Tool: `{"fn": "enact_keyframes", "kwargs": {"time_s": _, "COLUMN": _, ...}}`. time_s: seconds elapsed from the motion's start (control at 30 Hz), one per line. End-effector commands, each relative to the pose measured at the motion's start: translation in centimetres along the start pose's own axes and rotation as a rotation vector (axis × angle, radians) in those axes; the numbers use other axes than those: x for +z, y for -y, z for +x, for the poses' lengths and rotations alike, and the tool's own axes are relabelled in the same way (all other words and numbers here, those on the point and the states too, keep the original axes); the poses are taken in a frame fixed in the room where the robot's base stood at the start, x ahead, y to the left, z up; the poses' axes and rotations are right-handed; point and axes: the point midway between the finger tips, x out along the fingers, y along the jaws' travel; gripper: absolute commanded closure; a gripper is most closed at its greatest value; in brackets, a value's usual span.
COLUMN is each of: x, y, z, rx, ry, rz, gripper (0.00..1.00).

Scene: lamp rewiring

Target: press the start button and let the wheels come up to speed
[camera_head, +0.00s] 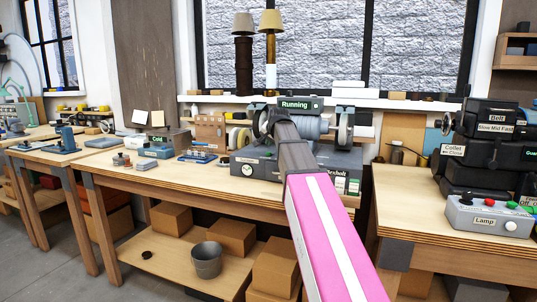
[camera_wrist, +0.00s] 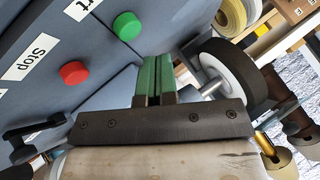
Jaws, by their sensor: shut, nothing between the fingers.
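The grinder (camera_head: 252,165) is a grey-blue machine on the middle bench, with a wheel (camera_head: 345,128) at its right end and another at the left. A sign above it reads "Running" (camera_head: 294,104). In the wrist view, the green button (camera_wrist: 127,26) sits by a label ending in "rt", and the red button (camera_wrist: 75,72) by "Stop". A dark-rimmed wheel with a white hub (camera_wrist: 212,72) is at right. My gripper (camera_wrist: 157,60) has its green fingers together, empty. Its tips appear below and right of the green button, apart from it. In the head view my arm hides part of the grinder.
Small tools and boxes lie on the bench (camera_head: 120,172) left of the grinder. Two lamps (camera_head: 270,22) stand behind it by the window. A lamp control box (camera_head: 490,215) and dark machines are on the right bench. A bucket (camera_head: 206,260) and cartons are on the lower shelf.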

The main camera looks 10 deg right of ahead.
Motion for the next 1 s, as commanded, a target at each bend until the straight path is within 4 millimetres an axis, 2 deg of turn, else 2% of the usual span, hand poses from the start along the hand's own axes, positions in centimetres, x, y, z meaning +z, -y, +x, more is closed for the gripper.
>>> {"fn": "enact_keyframes", "kwargs": {"time_s": 0.43, "x": -2.0, "y": 2.0, "z": -2.6, "rx": -0.001, "ry": -0.001, "rz": 0.0, "gripper": 1.0}}
{"fn": "enact_keyframes", "kwargs": {"time_s": 1.0, "x": -2.0, "y": 2.0, "z": -2.8, "rx": 0.0, "ry": 0.0, "rz": 0.0, "gripper": 1.0}}
